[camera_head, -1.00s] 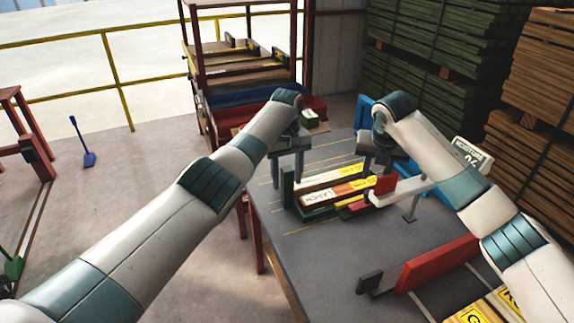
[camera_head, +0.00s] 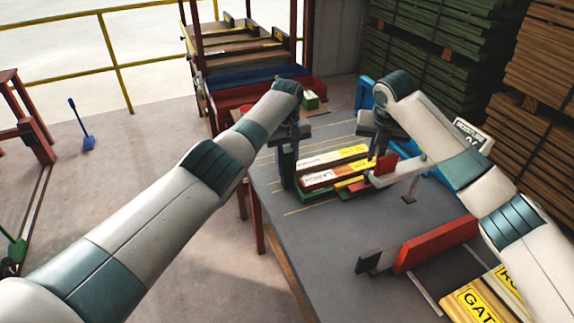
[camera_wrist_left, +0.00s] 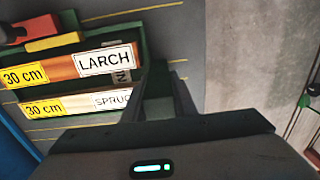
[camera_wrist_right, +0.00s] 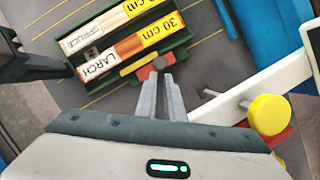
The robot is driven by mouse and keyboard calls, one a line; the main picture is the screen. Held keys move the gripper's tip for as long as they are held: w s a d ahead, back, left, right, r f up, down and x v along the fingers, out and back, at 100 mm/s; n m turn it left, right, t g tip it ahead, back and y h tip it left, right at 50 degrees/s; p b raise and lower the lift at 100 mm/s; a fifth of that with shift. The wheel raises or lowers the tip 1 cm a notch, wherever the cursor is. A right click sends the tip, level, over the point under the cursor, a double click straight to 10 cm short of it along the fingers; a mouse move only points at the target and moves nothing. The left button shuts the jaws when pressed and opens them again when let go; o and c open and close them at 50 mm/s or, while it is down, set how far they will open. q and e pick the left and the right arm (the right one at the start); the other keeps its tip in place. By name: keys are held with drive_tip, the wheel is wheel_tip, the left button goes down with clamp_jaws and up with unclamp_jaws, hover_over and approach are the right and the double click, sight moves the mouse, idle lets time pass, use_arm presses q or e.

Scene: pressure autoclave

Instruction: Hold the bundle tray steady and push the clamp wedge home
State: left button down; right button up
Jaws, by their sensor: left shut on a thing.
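The green bundle tray (camera_head: 287,181) lies on the grey table with two labelled wooden bundles, LARCH (camera_head: 320,178) and SPRUCE (camera_wrist_left: 75,104). My left gripper (camera_head: 287,165) is shut on the tray's green end wall (camera_wrist_left: 143,50). A yellow strip (camera_wrist_right: 138,65) and a red piece (camera_wrist_left: 32,28) lie along the tray's long side; they look like the clamp wedge parts. My right gripper (camera_wrist_right: 164,78) has its fingers together, with its tips close to the wedge's end. I cannot tell whether they touch it. It holds nothing that I can see.
A white bar (camera_head: 400,170) with a yellow knob (camera_wrist_right: 268,114) stands right beside my right gripper. A red fence (camera_head: 437,243) and yellow-labelled blocks (camera_head: 480,303) lie nearer on the table. Blue bins and timber stacks (camera_head: 440,80) stand behind.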

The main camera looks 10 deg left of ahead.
drive_tip(key=m, duration=0.5)
drive_tip(key=shift+w+a+f+g, duration=0.15)
drive_tip(key=shift+w+a+g, duration=0.15)
clamp_jaws()
drive_tip(key=a+m+y, duration=0.1)
drive_tip(key=m, duration=0.5)
drive_tip(key=a+f+m+g, duration=0.1)
drive_tip(key=m, duration=0.4)
drive_tip(key=w+a+f+m+g+y, duration=0.1)
drive_tip(key=m, duration=0.5)
drive_tip(key=shift+m+y, duration=0.3)
drive_tip(key=shift+f, duration=0.15)
hover_over(351, 186)
drive_tip(key=shift+s+d+f, duration=0.1)
drive_tip(key=shift+d+f, duration=0.05)
drive_tip(key=shift+f, duration=0.9)
drive_tip(key=shift+s+d+f, duration=0.1)
drive_tip(key=shift+d+f, duration=0.05)
drive_tip(key=shift+f, duration=0.95)
drive_tip(key=shift+s+d+f, duration=0.1)
drive_tip(key=shift+d+f, duration=0.05)
drive_tip(key=shift+f, duration=0.9)
drive_tip(key=shift+f, duration=0.2)
